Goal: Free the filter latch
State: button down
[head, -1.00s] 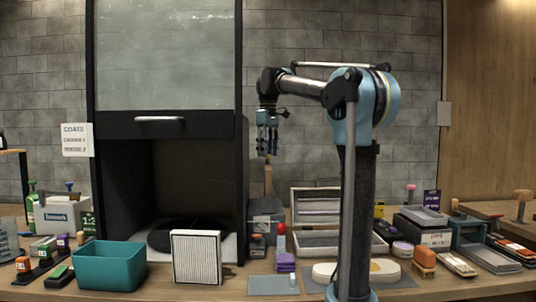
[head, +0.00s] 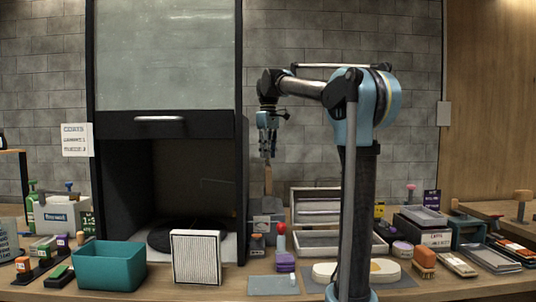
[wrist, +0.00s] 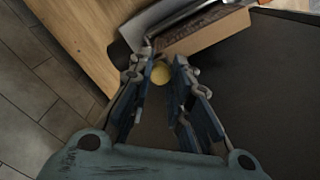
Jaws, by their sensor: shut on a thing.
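My gripper (head: 268,157) points down beside the right wall of the black booth. Its fingers are closed on the top of an upright wooden handle (head: 268,180). In the wrist view my gripper (wrist: 160,62) has the handle's round, pale yellow end (wrist: 161,74) between its fingers. The handle's lower end goes down at a grey box (head: 266,208), and what it belongs to is hidden. A white pleated filter (head: 197,258) in a pale frame stands upright at the front of the bench, before the booth. I cannot make out a latch.
The booth's glass door (head: 166,58) is raised, with a dark turntable (head: 180,236) inside. A teal bin (head: 108,267) stands left of the filter. A red-topped tool (head: 281,238) and purple block stand close right of the grey box. Racks and trays crowd the right.

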jog(key=w+d+n, duration=0.4)
jog(key=n, duration=1.3)
jog(key=shift+w+d+n, duration=0.15)
jog(key=shift+w+n, duration=0.15)
dwell(0.5)
jog(key=c, duration=1.5)
grip_release()
jog(key=shift+w+f, duration=0.1)
jog(key=shift+o, duration=0.2)
notch_tip(320, 180, up, 12)
